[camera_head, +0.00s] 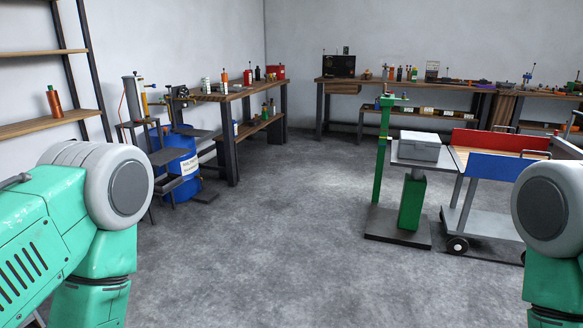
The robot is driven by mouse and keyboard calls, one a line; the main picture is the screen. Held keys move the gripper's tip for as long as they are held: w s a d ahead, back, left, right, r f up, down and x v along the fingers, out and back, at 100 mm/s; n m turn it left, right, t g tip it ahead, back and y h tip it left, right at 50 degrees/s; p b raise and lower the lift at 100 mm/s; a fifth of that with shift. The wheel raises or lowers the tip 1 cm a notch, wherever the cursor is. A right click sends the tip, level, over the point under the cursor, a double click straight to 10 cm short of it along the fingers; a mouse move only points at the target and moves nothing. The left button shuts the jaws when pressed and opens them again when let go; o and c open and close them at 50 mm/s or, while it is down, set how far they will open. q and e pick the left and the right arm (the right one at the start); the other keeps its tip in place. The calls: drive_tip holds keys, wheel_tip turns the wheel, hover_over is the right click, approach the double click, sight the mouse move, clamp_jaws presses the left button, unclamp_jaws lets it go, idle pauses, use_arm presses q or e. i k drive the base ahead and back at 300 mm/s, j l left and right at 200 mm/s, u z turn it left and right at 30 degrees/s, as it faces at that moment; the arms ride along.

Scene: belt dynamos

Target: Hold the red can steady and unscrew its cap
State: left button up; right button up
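A red box-shaped container (275,72), possibly the red can, stands at the far end of the left workbench (233,93). A smaller red bottle-like item (247,77) stands a little left of it. A red-orange bottle (54,102) with a dark top stands upright on the shelf at the left. These are too far and small for me to make out a screw cap. Only the upper parts of my two green arms show, at the left and right edges. Both my grippers are out of view.
Open concrete floor (290,230) lies ahead. A blue barrel (181,165) and a stand are at the left. At the right are a green-posted platform (412,205) bearing a grey box (419,147), and a wheeled cart (490,230) with red and blue panels. Another workbench (345,90) lines the back wall.

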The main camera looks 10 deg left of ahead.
sight(247, 75)
drive_tip(key=i+j+u, duration=0.1)
drive_tip(key=i+u, duration=0.35)
drive_tip(key=i, duration=3.15)
drive_tip(key=i+l, duration=0.1)
drive_tip(key=i, duration=2.9)
drive_tip(key=l+z, duration=0.1)
drive_tip(key=z, duration=0.3)
drive_tip(key=i+z, duration=0.15)
drive_tip(key=z, duration=0.25)
drive_tip(key=i+z, duration=0.1)
drive_tip(key=z, duration=0.35)
drive_tip(key=i, duration=1)
drive_tip(key=i+u, duration=0.1)
drive_tip(key=i, duration=0.85)
drive_tip(key=i+l, duration=0.15)
drive_tip(key=i, duration=0.8)
drive_tip(key=i+l, duration=0.1)
drive_tip(key=i, duration=0.9)
drive_tip(key=u, duration=0.5)
drive_tip(key=i+u, duration=0.15)
drive_tip(key=u, duration=0.85)
drive_tip(key=l+u, duration=0.15)
drive_tip(key=u, duration=0.35)
drive_tip(key=i, duration=0.05)
